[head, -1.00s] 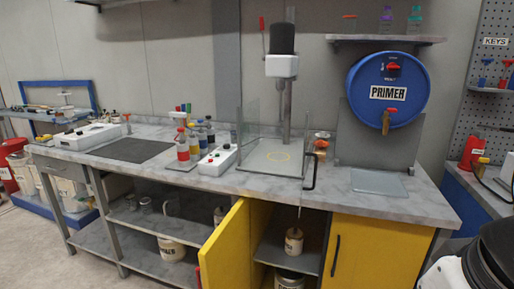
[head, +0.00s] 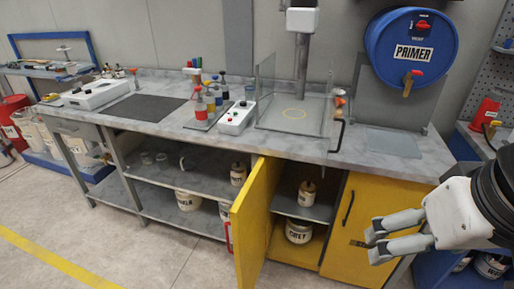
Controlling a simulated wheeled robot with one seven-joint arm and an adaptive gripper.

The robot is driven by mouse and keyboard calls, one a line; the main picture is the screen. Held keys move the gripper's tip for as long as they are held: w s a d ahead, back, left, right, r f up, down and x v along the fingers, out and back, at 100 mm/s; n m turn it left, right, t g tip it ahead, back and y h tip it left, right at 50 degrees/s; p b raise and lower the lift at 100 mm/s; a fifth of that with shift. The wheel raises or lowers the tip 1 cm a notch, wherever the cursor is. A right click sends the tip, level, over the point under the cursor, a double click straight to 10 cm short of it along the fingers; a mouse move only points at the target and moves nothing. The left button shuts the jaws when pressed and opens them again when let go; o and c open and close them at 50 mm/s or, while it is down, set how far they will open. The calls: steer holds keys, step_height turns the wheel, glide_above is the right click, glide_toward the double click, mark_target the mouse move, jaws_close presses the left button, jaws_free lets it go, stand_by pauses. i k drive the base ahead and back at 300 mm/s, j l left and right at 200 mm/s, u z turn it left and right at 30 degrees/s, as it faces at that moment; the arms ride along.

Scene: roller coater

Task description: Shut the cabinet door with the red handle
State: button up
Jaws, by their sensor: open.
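The yellow cabinet door (head: 254,222) stands open below the counter, swung out toward me. Its red handle (head: 228,237) shows at the door's left edge. The open cabinet (head: 283,243) behind it holds jars on two levels. My gripper (head: 372,243) is at the right, in front of the neighbouring yellow door, with its two pale fingers pointing left. It is open and empty, well to the right of the open door and apart from it.
The neighbouring yellow door (head: 362,228) with a black handle (head: 348,206) is shut. The grey counter (head: 245,143) carries bottles, a control box (head: 236,117) and a glass-sided press. A blue PRIMER drum (head: 412,50) hangs at the right. The floor (head: 110,225) at the left is clear.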

mark_target(248, 214)
steer(key=i+j+z, duration=0.15)
steer(key=j, duration=0.65)
steer(key=i+j+z, duration=0.2)
steer(key=j, duration=0.6)
steer(key=j+z, duration=0.15)
steer(key=j, duration=0.65)
steer(key=k+j, duration=0.15)
steer(key=k, duration=0.45)
